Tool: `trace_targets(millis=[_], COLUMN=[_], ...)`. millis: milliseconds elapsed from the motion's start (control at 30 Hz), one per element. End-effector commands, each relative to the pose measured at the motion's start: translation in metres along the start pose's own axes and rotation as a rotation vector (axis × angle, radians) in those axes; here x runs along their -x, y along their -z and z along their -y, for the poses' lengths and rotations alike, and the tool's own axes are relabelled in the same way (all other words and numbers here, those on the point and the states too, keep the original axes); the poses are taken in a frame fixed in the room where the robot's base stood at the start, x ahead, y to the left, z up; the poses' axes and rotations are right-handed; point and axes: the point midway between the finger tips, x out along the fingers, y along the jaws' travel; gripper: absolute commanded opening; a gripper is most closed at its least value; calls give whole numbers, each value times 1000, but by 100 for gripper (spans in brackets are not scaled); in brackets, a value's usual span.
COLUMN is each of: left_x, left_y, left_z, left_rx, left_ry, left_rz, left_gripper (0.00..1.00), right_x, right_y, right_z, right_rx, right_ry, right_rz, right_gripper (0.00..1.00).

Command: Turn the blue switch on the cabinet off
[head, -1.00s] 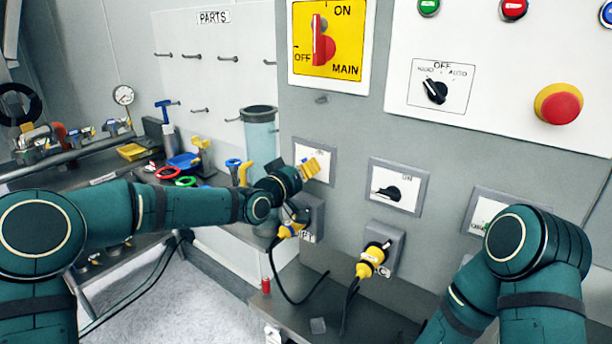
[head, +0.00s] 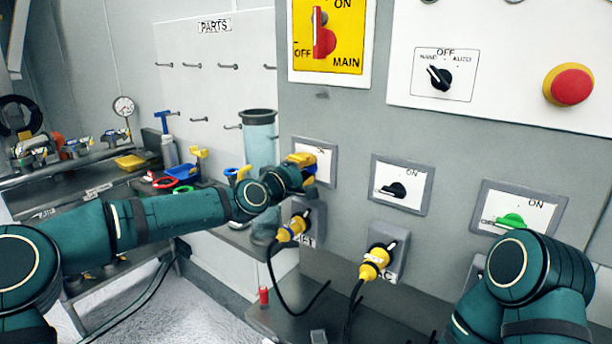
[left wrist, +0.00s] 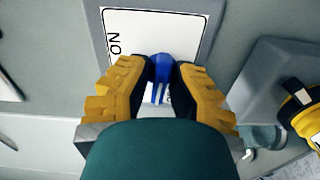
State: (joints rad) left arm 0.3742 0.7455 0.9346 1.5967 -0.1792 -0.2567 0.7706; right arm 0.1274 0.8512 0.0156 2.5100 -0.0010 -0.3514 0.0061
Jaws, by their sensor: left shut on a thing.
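The blue switch (left wrist: 160,68) shows in the left wrist view, on a white plate (left wrist: 122,30) with a grey frame; the letters ON are readable at the plate's left. My left gripper (left wrist: 161,85) has its yellow-padded fingers on either side of the blue knob, shut on it.
A black switch (head: 396,190) and a green switch (head: 511,221) sit to the right. Yellow plugs (head: 293,228) (head: 375,262) with black cables stick out below. A clear cylinder (head: 260,145) stands just left of the cabinet. A red emergency button (head: 571,87) is at upper right.

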Motion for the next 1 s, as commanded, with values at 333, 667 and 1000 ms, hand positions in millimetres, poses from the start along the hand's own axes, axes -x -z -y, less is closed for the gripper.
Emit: trace_targets(millis=[333, 667, 1000], left_x=[0, 0, 0], left_y=[1, 1, 1], left_z=[-6, -7, -4], left_rx=[92, 99, 98], left_ry=[-12, -12, -7], left_rz=[-5, -5, -3], left_gripper=[0, 0, 41], right_x=[-7, -7, -7], right_y=[-3, -3, -3], right_z=[-3, -3, -3], right_rx=[2, 2, 2], right_ry=[1, 1, 1], right_rz=[7, 7, 7], right_gripper=[0, 0, 0])
